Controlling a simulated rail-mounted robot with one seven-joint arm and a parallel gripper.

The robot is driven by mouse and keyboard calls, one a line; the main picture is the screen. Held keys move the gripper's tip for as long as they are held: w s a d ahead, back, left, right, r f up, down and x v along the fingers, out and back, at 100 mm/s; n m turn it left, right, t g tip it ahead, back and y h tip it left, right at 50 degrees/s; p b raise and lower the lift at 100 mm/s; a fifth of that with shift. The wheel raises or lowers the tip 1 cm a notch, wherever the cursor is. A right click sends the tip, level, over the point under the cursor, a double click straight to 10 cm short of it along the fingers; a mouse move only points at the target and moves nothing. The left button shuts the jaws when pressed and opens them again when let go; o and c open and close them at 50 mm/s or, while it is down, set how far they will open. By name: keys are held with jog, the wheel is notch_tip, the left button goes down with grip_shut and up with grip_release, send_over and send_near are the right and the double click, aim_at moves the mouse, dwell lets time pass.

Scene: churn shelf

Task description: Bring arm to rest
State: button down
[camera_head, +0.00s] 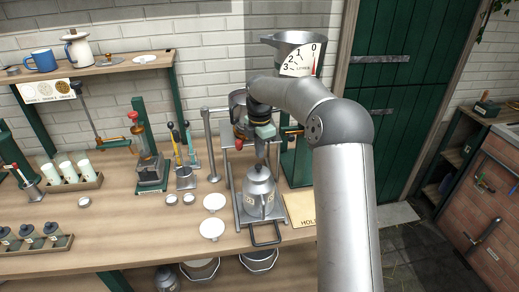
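My arm rises from the lower right and bends over toward the bench. My gripper (262,155) points down just above a metal can (258,192), whose lid and body show below it. I cannot tell whether the gripper touches the can's top, or whether its fingers are open or shut; they are small and partly hidden. The can stands upright on a metal frame (241,212) on the wooden bench (130,218).
A large container with a litre dial (302,60) stands behind my arm. A board (300,209) lies right of the frame, white discs (212,229) to its left. Racks, small tools and a shelf (108,65) with a blue mug (41,60) are farther left. A green door (392,90) is behind.

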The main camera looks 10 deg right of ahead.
aim_at(259, 165)
jog(key=shift+f+b, duration=0.95)
jog(key=shift+f, duration=0.85)
jog(key=shift+r+p, duration=2.1)
jog(key=shift+r, duration=1.45)
jog(key=s+a+r+m+h+b, duration=0.1)
jog(key=s+r+m+b, duration=0.15)
jog(key=s+m, duration=1.05)
jog(key=s+f+m+b, duration=0.1)
jog(key=s+f+m, duration=0.2)
jog(key=s, duration=1)
jog(key=s+f+m+t+y, duration=0.1)
jog(key=s+f+m, duration=0.2)
jog(key=s, duration=1)
jog(key=m, duration=0.2)
jog(key=shift+s+d+f+m+b, duration=0.3)
jog(key=shift+s+f+m+b, duration=0.05)
jog(key=shift+m+b, duration=0.05)
